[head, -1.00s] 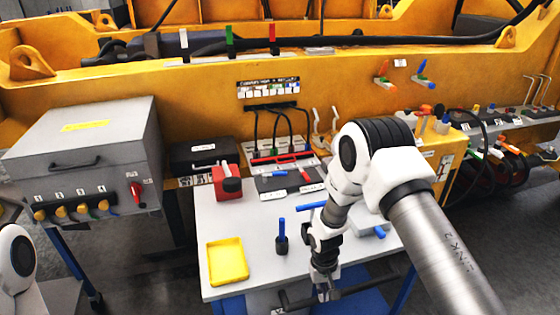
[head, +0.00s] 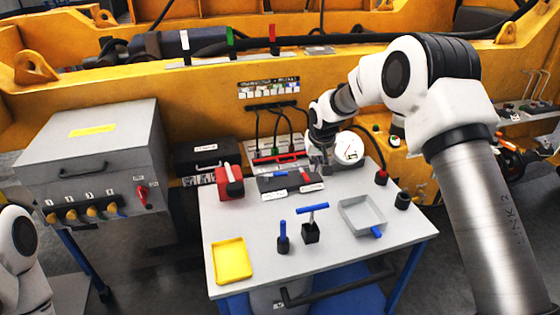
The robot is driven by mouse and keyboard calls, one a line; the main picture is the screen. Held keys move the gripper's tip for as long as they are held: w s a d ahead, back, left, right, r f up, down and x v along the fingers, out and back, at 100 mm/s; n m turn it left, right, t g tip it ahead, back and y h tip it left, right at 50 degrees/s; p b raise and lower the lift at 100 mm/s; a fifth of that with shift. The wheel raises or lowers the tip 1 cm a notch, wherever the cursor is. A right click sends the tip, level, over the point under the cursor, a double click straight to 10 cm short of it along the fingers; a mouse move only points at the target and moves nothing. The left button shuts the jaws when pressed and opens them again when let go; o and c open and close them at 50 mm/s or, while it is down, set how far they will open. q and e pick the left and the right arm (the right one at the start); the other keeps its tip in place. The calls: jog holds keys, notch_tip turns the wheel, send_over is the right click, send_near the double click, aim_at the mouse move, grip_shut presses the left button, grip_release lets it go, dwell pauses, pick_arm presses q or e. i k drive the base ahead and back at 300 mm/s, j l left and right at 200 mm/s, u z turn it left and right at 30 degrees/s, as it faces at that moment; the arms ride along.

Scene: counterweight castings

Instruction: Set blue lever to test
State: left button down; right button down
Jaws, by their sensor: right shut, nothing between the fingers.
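A dark plate (head: 291,183) with white labels lies at the back of the grey table. A short blue lever (head: 279,174) lies at its left and a red lever (head: 305,175) at its right. The label text is too small to read. My right gripper (head: 322,168) is shut and empty, at the plate's right end near the red lever, apart from the blue lever. Other blue handles are a T-handle (head: 313,208) on a black block and an upright blue handle (head: 283,232) in a black base. My left gripper is not in view.
On the table (head: 262,214) are a yellow tray (head: 232,262), a grey tray (head: 362,214), a red block (head: 229,182) and a round white gauge (head: 349,147). A grey box (head: 92,150) stands left. The yellow frame (head: 200,100) rises behind. My right arm covers the right side.

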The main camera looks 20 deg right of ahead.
aim_at(266, 176)
jog(key=i, duration=0.9)
